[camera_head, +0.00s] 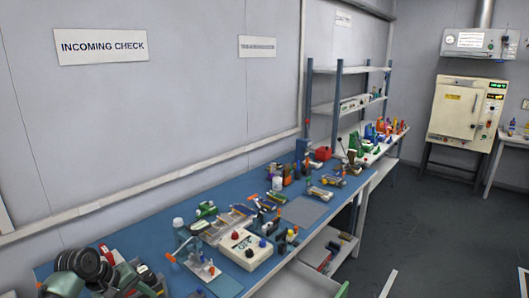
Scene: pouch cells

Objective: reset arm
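The task names no object. A long blue-topped workbench (128,238) runs along the wall from the lower left to the back right. A white box with coloured knobs (245,249) stands on it near the front edge.
A bare grey mat (305,211) lies mid-bench. A shelf rack (340,110) stands behind. A cream oven (460,115) stands at the back right. Dark floor (430,220) is open.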

